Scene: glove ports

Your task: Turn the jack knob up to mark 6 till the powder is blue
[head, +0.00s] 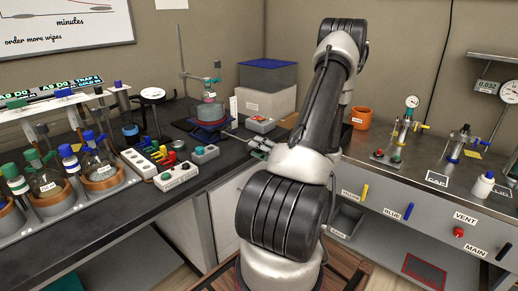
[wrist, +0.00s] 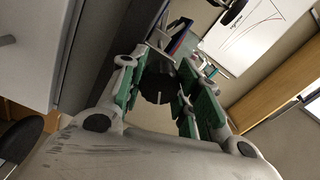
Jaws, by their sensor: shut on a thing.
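The lab jack (head: 203,132), with a blue and red body, stands on the dark bench at the back corner. A glass flask (head: 209,113) with a teal-green fitting is on top of it, by a tall stand. My gripper (head: 256,146) is to the right of the jack, partly hidden by my arm in the head view. In the wrist view my gripper (wrist: 158,82) has its green-padded fingers on both sides of the round black jack knob (wrist: 156,88), shut on it. The mark numbers and the powder's colour are too small to tell.
A white power strip and switch box (head: 178,176) lie left of my gripper. Flasks in heating mantles (head: 103,176) fill the left bench. A white box (head: 266,101) stands behind. The right bench holds an orange pot (head: 361,118) and valve fittings.

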